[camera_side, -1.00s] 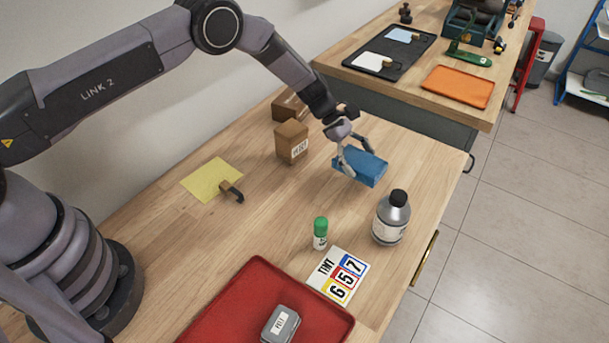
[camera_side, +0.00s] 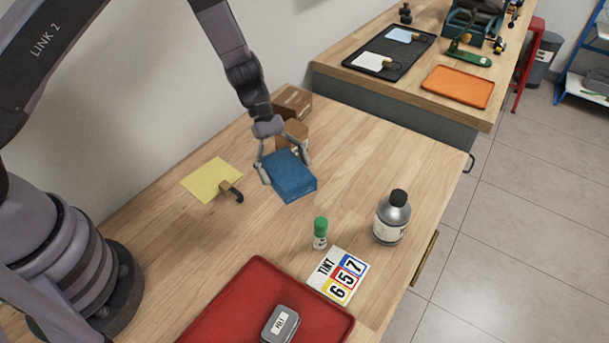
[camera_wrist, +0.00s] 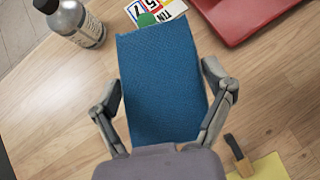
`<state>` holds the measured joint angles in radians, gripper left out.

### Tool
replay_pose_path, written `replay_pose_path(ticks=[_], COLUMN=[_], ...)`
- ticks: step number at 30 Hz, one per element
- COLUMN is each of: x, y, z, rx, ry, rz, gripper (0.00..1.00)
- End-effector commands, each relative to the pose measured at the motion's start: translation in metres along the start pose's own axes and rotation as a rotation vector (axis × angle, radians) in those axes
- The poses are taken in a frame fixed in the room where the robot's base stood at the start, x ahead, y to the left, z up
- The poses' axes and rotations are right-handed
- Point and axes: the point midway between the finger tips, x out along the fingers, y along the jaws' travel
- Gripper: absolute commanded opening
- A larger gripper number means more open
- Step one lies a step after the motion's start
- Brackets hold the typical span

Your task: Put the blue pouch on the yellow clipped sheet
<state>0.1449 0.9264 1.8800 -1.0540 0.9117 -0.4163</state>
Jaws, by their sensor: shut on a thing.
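The blue pouch (camera_side: 290,177) is held by my gripper (camera_side: 283,174), which is shut on it with one finger on each side. It seems to hang above the middle of the table in the side view, to the right of the yellow clipped sheet (camera_side: 207,178). The sheet lies flat, with a wood-and-black clip (camera_side: 231,190) at its right edge. In the wrist view the pouch (camera_wrist: 163,85) fills the middle between the fingers of my gripper (camera_wrist: 165,105). A corner of the yellow sheet (camera_wrist: 262,170) and its clip (camera_wrist: 238,155) show at the lower right.
Cardboard boxes (camera_side: 293,103) stand behind my gripper, the nearer partly hidden. A green-capped bottle (camera_side: 320,234), a grey bottle (camera_side: 391,217), a number card (camera_side: 338,276) and a red tray (camera_side: 235,312) are at the front and right. Bare table lies around the yellow sheet.

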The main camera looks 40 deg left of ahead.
Motion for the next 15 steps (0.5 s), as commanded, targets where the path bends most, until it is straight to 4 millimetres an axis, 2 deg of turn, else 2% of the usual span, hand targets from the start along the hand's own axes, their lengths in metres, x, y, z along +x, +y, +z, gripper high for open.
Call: replay_pose_path(ticks=[1,5,9,15], x=[0.003,0.002,-0.011,-0.046], y=[-0.017,-0.061,-0.100,-0.133], z=[-0.005,-0.021,-0.043,-0.078], rx=[0.082,0.334,0.618,1.035], ry=[-0.001,-0.002,-0.002,-0.004], rz=[-0.087,-0.337,-0.619,-1.036], gripper=[0.43,0.43,0.43,0.43])
